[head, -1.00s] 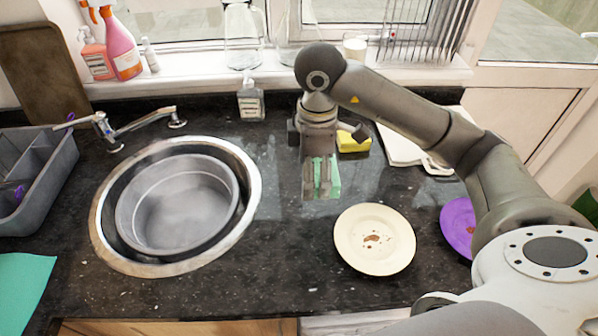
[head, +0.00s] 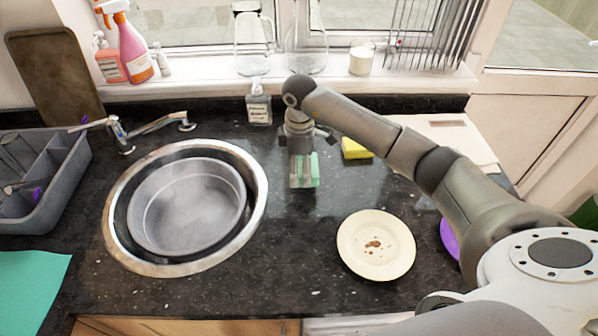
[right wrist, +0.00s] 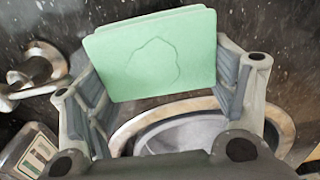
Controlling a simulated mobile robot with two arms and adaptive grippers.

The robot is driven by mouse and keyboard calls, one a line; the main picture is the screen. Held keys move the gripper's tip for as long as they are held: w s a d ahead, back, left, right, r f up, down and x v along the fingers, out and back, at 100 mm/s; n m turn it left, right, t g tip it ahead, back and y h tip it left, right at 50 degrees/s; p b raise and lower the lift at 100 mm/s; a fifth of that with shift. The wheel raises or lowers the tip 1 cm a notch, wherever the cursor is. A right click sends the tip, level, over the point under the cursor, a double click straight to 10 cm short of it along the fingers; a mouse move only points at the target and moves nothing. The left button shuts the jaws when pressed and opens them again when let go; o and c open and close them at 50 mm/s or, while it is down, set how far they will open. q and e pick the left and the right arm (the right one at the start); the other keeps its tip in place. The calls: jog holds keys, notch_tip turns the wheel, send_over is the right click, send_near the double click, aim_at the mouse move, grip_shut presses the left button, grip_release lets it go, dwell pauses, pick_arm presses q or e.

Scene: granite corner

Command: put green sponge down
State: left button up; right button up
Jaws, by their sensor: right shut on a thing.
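The green sponge (head: 315,171) is in my right gripper (head: 303,180), over the black counter (head: 290,245) to the right of the sink. In the right wrist view the sponge (right wrist: 155,55) is a flat, pale green block with a faint outline on its face. It sits between the two fingers of the right gripper (right wrist: 158,72), which are shut on it. In the head view the fingers hide part of it. I cannot tell whether its lower edge touches the counter. My left gripper is not in view.
The round sink (head: 258,215) is to the left. A soap bottle (head: 259,107) stands behind the gripper and a yellow sponge (head: 355,148) lies to its right. A dirty cream plate (head: 350,245) and a purple plate (head: 449,238) are at the right. Counter in front is clear.

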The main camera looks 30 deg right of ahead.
jog(key=shift+w+f, duration=0.2)
jog(key=shift+f, duration=0.05)
notch_tip(320, 180, down, 2)
jog(key=shift+f+p, duration=0.1)
jog(key=shift+p, duration=0.8)
jog(key=shift+f, duration=0.45)
jog(key=shift+f, duration=0.1)
jog(key=o, duration=0.6)
jog(key=shift+c, duration=0.2)
